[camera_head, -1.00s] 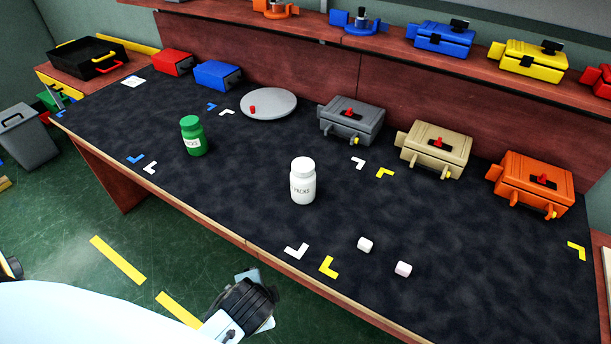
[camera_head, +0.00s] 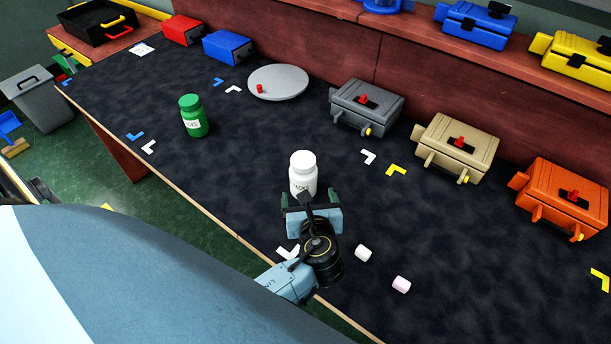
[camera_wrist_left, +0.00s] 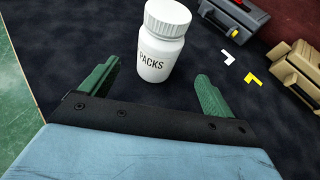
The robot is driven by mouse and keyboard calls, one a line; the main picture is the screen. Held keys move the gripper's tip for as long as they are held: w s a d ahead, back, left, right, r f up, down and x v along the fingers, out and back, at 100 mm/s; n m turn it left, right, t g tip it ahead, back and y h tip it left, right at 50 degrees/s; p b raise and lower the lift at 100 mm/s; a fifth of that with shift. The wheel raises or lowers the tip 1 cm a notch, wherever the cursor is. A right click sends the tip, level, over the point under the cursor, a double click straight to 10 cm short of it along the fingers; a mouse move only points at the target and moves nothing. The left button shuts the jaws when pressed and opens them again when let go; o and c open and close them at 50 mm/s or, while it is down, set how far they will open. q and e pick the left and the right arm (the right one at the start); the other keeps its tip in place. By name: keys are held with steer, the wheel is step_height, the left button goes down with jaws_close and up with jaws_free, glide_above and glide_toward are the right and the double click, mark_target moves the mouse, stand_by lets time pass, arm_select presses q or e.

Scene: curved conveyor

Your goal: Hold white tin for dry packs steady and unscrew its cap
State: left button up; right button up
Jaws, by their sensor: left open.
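The white tin (camera_head: 303,171) stands upright on the dark table mat with its white cap on. It also shows in the left wrist view (camera_wrist_left: 162,50), with "PACKS" on its label. My left gripper (camera_head: 312,196) is at the near side of the tin. In the left wrist view my left gripper (camera_wrist_left: 153,85) is open, with its green fingers apart and the tin standing just ahead of and partly between the fingertips. The head view hides the tin's lower front behind the gripper. My right gripper is not in view.
A green tin (camera_head: 193,117) stands to the left. Two small white pieces (camera_head: 363,253) (camera_head: 401,284) lie near the front edge. A grey plate (camera_head: 278,83) and grey, beige and orange boxes (camera_head: 366,107) (camera_head: 455,147) (camera_head: 562,199) line the back.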

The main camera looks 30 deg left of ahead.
mark_target(306, 185)
arm_select(q)
steer(key=x, duration=0.4)
steer(key=shift+w+a+f+b, duration=0.1)
steer(key=shift+a+f+b, duration=0.1)
steer(key=shift+b, duration=0.15)
steer(key=b+x, duration=0.1)
steer(key=x, duration=0.4)
steer(key=shift+w+a+f, duration=0.15)
steer(key=shift+w+a, duration=0.1)
steer(key=c, duration=1.1)
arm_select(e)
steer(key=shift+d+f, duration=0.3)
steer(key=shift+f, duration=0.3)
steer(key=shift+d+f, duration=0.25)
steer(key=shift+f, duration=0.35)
